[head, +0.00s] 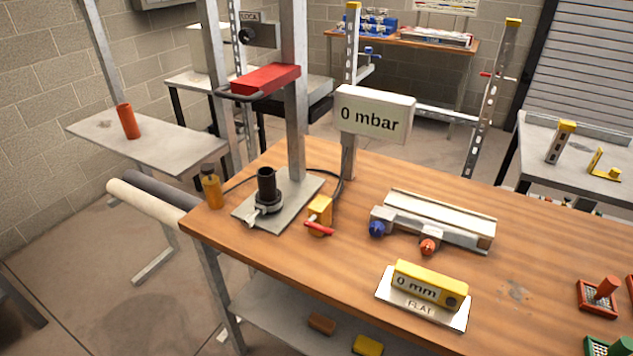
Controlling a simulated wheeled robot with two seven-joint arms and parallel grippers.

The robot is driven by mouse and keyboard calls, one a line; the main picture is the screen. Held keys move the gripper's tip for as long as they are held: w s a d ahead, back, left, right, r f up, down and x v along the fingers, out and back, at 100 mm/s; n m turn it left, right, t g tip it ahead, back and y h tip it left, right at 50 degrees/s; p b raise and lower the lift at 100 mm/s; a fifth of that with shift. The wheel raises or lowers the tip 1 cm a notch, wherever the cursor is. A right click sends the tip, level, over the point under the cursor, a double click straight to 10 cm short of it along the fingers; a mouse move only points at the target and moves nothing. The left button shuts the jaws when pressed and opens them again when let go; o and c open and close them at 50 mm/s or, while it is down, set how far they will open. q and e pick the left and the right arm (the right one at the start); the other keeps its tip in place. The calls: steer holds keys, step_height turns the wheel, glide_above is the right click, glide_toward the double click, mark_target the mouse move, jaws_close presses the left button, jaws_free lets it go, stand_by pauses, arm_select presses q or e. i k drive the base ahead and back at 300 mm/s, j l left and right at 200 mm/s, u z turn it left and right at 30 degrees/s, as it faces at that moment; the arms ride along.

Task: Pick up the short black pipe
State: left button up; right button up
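A short black pipe (266,183) stands upright on a grey metal plate (291,208) near the left end of the wooden workbench. Its lower end sits in a dark round collar or fitting (268,203), with a small light lever at its front left. I cannot tell how the pipe and the collar are joined. Neither of my grippers is in the head view.
Beside the pipe are an amber bottle (211,188), a yellow valve with a red handle (319,216), and a metal post with a red arm (266,82) above. A "0 mbar" display (374,112) stands behind. The bench front (300,258) is clear.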

mark_target(266, 175)
steer(key=i+j+z, duration=0.2)
steer(key=j+z, duration=0.15)
steer(key=j, duration=0.35)
steer(key=j+z, duration=0.35)
steer(key=j, duration=0.35)
steer(key=j+z, duration=0.3)
steer(key=j, duration=0.5)
steer(key=i, duration=0.05)
